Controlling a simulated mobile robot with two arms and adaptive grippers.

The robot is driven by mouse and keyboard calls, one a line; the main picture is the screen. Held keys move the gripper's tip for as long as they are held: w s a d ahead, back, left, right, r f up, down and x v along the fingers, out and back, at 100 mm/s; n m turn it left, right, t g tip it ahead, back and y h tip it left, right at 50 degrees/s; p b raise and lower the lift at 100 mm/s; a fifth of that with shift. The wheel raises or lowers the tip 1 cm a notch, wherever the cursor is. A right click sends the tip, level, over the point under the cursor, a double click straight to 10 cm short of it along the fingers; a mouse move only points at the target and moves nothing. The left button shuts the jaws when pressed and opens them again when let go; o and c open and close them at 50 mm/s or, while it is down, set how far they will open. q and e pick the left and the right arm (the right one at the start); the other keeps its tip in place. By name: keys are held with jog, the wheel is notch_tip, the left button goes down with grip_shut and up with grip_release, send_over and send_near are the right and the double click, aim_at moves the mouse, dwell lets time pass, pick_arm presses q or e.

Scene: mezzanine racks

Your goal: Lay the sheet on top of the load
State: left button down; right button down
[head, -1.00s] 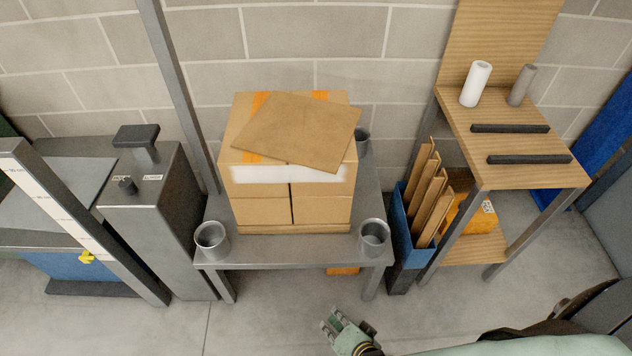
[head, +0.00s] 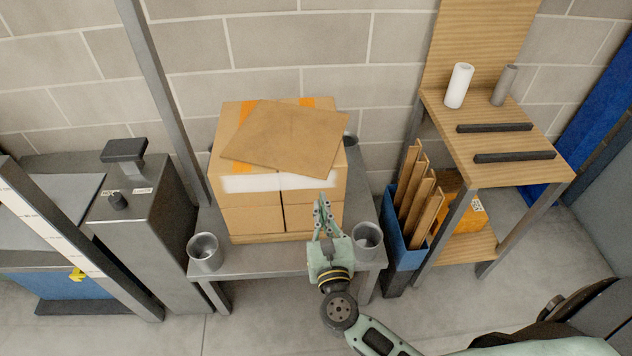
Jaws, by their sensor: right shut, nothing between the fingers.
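The brown sheet (head: 283,135) lies on top of the load (head: 250,213), a stack of cardboard boxes with orange tape and a white band. The sheet is turned at an angle to the boxes, and its right corner reaches past their edge. Orange-taped box top shows behind and left of it. The load stands on a grey metal table (head: 262,258). My right gripper (head: 322,208) is shut and empty, in front of the load's right front side and below the sheet in the picture. Whether it touches the boxes I cannot tell. My left gripper is not in view.
Metal cups stand at the table's front left (head: 205,252) and front right (head: 367,241) corners. A blue bin (head: 405,254) with upright cardboard pieces stands to the right, beside a wooden shelf (head: 500,140). A grey machine (head: 150,235) and a post flank the left.

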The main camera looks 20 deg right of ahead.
aim_at(314, 176)
jog(key=p+x, duration=0.1)
jog(key=x, duration=0.7)
jog(key=b+x, duration=0.1)
jog(key=x, duration=0.1)
jog(key=shift+w, duration=0.5)
